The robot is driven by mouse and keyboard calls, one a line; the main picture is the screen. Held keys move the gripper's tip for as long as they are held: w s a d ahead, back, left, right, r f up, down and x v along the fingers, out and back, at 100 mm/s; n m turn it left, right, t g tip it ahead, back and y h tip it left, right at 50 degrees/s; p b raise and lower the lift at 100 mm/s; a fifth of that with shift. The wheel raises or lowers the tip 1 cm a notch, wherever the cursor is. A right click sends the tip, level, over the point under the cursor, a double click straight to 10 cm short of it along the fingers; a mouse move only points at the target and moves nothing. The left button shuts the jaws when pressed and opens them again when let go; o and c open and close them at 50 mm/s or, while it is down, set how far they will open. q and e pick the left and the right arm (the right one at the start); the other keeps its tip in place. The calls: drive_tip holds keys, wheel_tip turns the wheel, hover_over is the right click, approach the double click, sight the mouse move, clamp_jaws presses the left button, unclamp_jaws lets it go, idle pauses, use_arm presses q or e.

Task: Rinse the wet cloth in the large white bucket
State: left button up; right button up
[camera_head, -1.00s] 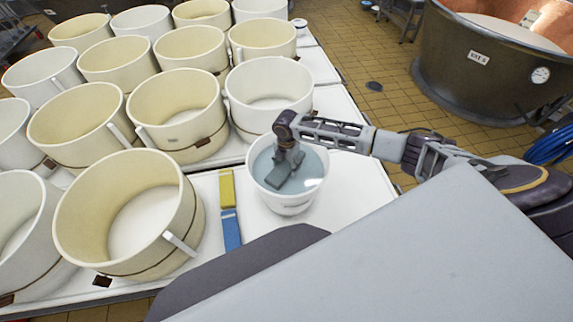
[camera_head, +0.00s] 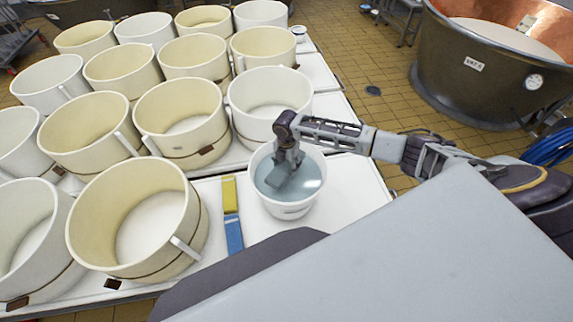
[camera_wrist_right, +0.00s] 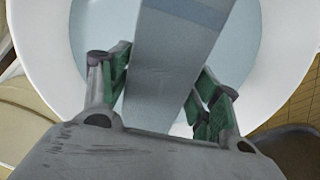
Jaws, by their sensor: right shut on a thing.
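The large white bucket (camera_head: 290,210) stands on a white table and holds bluish water. My right gripper (camera_head: 287,162) points down into it from above. It is shut on a grey cloth (camera_head: 278,181), whose lower part reaches down to the water. In the right wrist view the cloth (camera_wrist_right: 172,55) is a flat grey strip between the green-padded fingers of my right gripper (camera_wrist_right: 163,78), with the bucket's white rim (camera_wrist_right: 35,35) around. How deep the cloth goes is hard to tell. My left gripper is not in view.
Several cream and white round tubs (camera_head: 138,220) crowd the tables at left and behind the bucket. A yellow strip (camera_head: 229,195) and a blue strip (camera_head: 234,235) lie left of the bucket. The tabletop right of it (camera_head: 350,190) is clear. A copper vat (camera_head: 475,75) stands beyond.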

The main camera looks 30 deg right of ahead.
drive_tip(key=shift+r+p, duration=1.15)
drive_tip(key=shift+r, duration=2.75)
